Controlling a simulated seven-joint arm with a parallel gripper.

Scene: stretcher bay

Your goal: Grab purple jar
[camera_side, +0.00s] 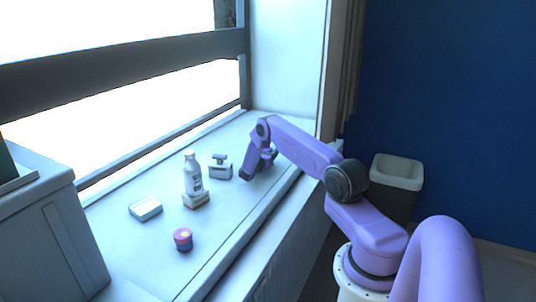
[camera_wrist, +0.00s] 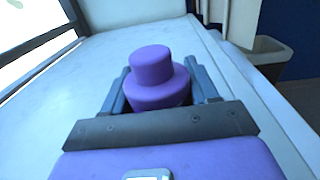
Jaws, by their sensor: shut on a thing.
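The purple jar (camera_wrist: 155,92), with a wide body and a narrower round top, stands between the two fingers of my gripper (camera_wrist: 158,70) in the wrist view. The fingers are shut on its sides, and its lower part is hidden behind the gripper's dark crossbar. In the side view my gripper (camera_side: 259,170) is low over the far right part of the white sill. There the jar is hard to tell from my purple arm, and I cannot tell whether it touches the sill.
Left of my gripper are a small grey-white device (camera_side: 220,170), a white bottle (camera_side: 192,176) on a block (camera_side: 196,201), a flat white box (camera_side: 146,208) and a pink-and-blue round container (camera_side: 183,240). A bin (camera_side: 397,171) stands beyond the sill's right edge.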

